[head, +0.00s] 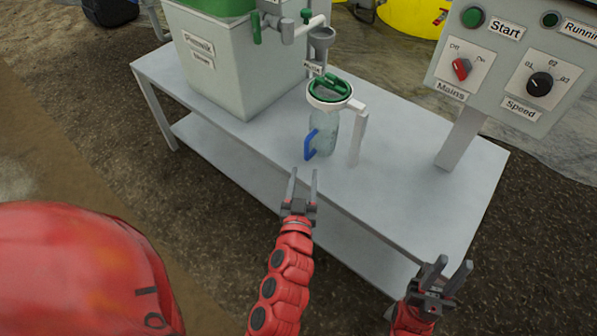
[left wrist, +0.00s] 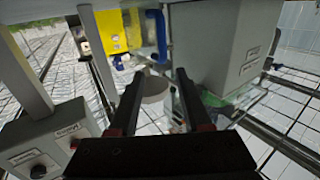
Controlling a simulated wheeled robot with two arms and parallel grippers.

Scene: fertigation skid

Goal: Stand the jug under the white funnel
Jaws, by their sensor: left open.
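The clear bluish jug (head: 328,128) with a blue handle (head: 311,144) stands upright on the grey bench. The white funnel (head: 347,104), a ring on a bracket with a green piece in it, overlaps the jug's top in the head view; exact alignment is unclear. My left gripper (head: 304,174) is open and empty in front of the jug, fingers toward the handle. The left wrist view is upside down. My right gripper (head: 446,268) is open and empty by the bench's right front.
The bench (head: 410,190) is clear to the right of the funnel's post.

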